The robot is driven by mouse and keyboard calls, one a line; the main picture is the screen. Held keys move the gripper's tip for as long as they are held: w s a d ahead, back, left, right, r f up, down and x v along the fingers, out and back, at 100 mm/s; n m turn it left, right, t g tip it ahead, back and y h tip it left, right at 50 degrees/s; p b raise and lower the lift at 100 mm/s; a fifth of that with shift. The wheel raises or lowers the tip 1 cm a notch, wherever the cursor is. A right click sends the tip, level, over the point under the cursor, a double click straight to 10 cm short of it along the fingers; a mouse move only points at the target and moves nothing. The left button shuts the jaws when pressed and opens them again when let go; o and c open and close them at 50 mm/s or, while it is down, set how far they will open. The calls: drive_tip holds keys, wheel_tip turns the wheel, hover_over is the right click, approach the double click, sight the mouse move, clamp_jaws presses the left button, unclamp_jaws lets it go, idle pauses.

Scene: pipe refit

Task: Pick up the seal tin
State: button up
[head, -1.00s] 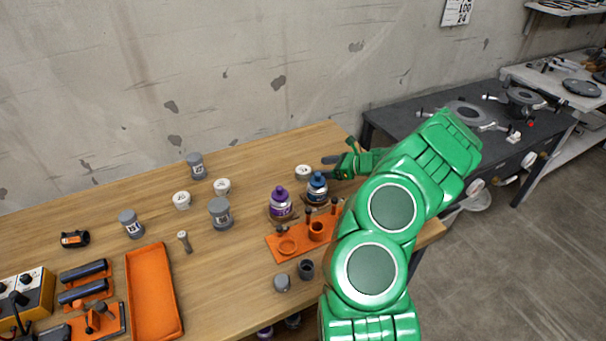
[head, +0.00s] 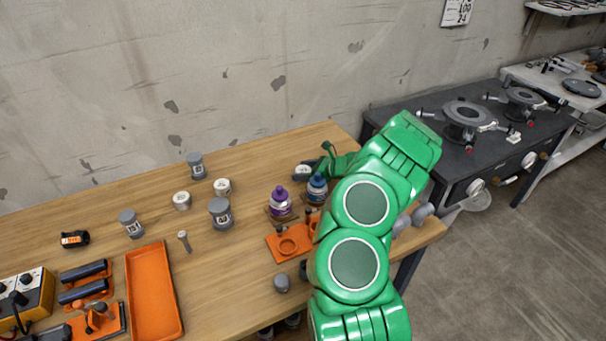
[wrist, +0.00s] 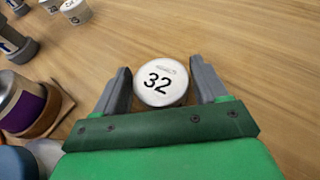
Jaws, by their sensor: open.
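A round white tin with "32" on its lid (wrist: 160,84) sits on the wooden bench, between the two grey fingers of my gripper (wrist: 160,70) in the wrist view. The fingers are open on either side of it, with a narrow gap visible on the right; contact on the left is hard to tell. In the head view this tin (head: 301,171) is at the back of the bench, partly hidden by my gripper (head: 312,168). Two similar white tins stand further left, one (head: 182,200) and another (head: 222,186).
An orange holder (head: 287,246) is nearer. Grey jars (head: 220,213) and an orange tray (head: 153,295) are left. Bench behind the tin is clear.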

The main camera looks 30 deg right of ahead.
drive_tip(key=c, duration=0.8)
drive_tip(key=shift+o, duration=0.2)
